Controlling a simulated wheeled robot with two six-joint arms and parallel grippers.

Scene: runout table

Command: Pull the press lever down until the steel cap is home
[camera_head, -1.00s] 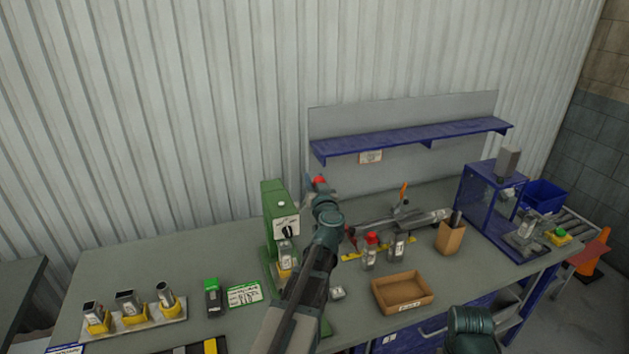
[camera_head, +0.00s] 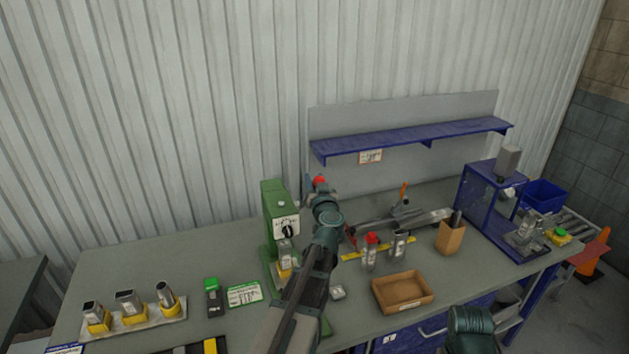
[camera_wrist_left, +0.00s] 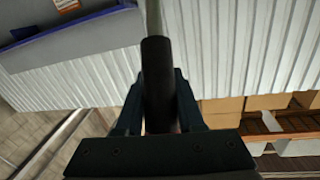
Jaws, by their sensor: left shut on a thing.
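The green press (camera_head: 271,215) stands upright on the table, left of my left arm. My left gripper (camera_head: 318,190) is raised beside the press head, next to the red end of the press lever (camera_head: 320,180). In the left wrist view a dark round bar, the lever grip (camera_wrist_left: 158,70), stands between the two fingers, and the gripper is shut on it. A steel-coloured part (camera_head: 285,253) sits in a yellow holder under the press head. I cannot tell how far the steel cap is seated.
A rack with several steel parts in yellow holders (camera_head: 130,310) stands at the left. A brown tray (camera_head: 403,306), red-topped bottle (camera_head: 371,246) and cardboard box (camera_head: 451,236) are right of my arm. A blue shelf (camera_head: 415,138) is behind. The table's back left is clear.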

